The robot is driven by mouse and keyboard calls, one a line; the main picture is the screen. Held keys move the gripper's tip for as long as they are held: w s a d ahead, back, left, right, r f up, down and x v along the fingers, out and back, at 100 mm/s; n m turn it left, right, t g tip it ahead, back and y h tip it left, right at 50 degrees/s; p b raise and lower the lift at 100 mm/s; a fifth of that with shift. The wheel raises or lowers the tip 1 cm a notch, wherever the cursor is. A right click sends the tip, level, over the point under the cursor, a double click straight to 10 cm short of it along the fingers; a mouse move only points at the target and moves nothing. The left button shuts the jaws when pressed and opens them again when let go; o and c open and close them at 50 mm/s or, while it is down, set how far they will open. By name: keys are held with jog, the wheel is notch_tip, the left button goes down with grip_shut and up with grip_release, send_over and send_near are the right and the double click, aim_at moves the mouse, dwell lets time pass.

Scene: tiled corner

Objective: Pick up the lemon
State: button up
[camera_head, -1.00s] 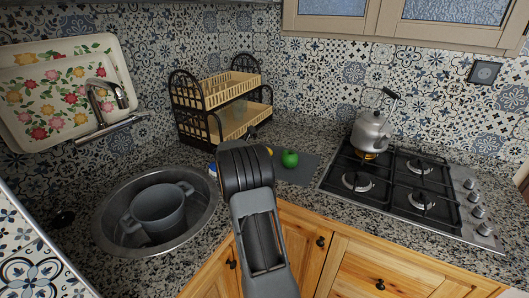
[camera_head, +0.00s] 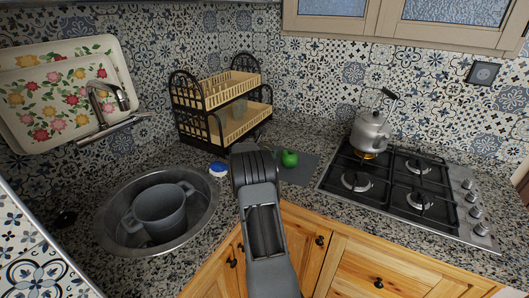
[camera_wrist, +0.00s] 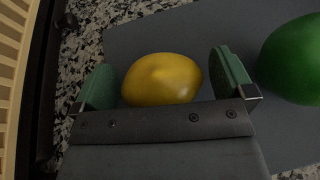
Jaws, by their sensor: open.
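The yellow lemon (camera_wrist: 162,79) lies on a dark grey board (camera_wrist: 200,30) in the wrist view. My gripper (camera_wrist: 166,82) is open, with one green-padded finger on each side of the lemon. The lemon sits between the fingers, with a small gap to the right finger; at the left finger the gap is narrow and contact cannot be told. In the head view the lemon is hidden behind my arm, and so are my fingers.
A green apple-like fruit (camera_head: 289,158) sits on the board close to my right finger. A dish rack (camera_head: 222,105) stands behind on the left. A sink with a grey pot (camera_head: 160,212) is at left. A stove (camera_head: 405,190) with a kettle (camera_head: 371,131) is at right.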

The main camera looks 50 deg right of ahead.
jog(key=shift+c, duration=0.4)
jog(key=c, duration=0.7)
jog(key=shift+c, duration=0.4)
jog(key=shift+r, duration=0.2)
